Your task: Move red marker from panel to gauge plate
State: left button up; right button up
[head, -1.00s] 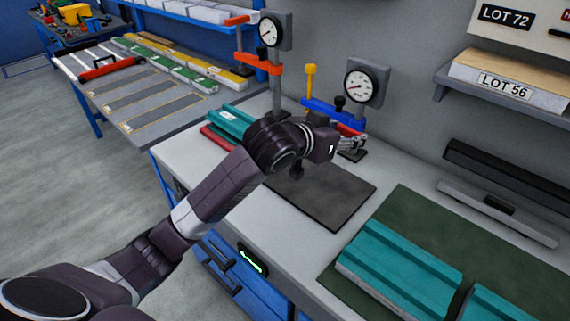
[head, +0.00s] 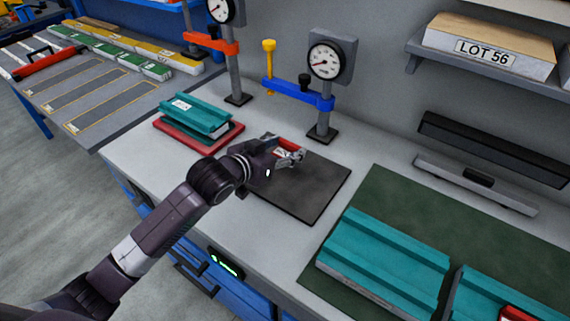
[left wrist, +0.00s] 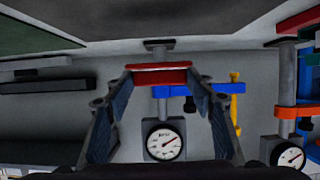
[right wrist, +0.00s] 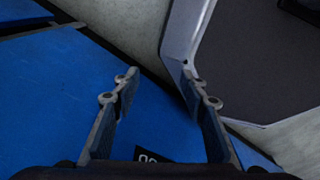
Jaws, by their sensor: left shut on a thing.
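My left gripper (head: 298,156) is shut on a red marker (head: 286,146), a short bar. It holds it over the back part of the dark gauge plate (head: 312,198), in front of the gauge stand. Whether the marker touches the plate is unclear. In the left wrist view the marker (left wrist: 160,77) lies crosswise between the fingertips. A teal panel (head: 375,255) lies on the green mat; a second one, at the bottom right, carries another red piece (head: 515,313). My right gripper (right wrist: 155,85) is open and empty in its wrist view, facing blue drawer fronts.
A dial gauge (head: 330,60) with a blue clamp arm (head: 300,93) stands behind the plate. A labelled teal piece (head: 195,115) sits on a red base (head: 170,133) to the left. A shelf with a LOT 56 box (head: 487,50) overhangs at the right.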

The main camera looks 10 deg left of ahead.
aim_at(285, 172)
pick_arm(q)
jog(key=shift+f, duration=3.05)
jog(key=shift+f, duration=0.2)
jog(key=o, duration=1.2)
jog(key=shift+c, duration=0.2)
jog(key=shift+r, duration=0.1)
jog(key=shift+r, duration=0.2)
jog(key=v, duration=1.2)
jog(key=shift+s+f+b, duration=0.1)
jog(key=shift+f+b, duration=0.05)
jog(key=shift+b, duration=0.2)
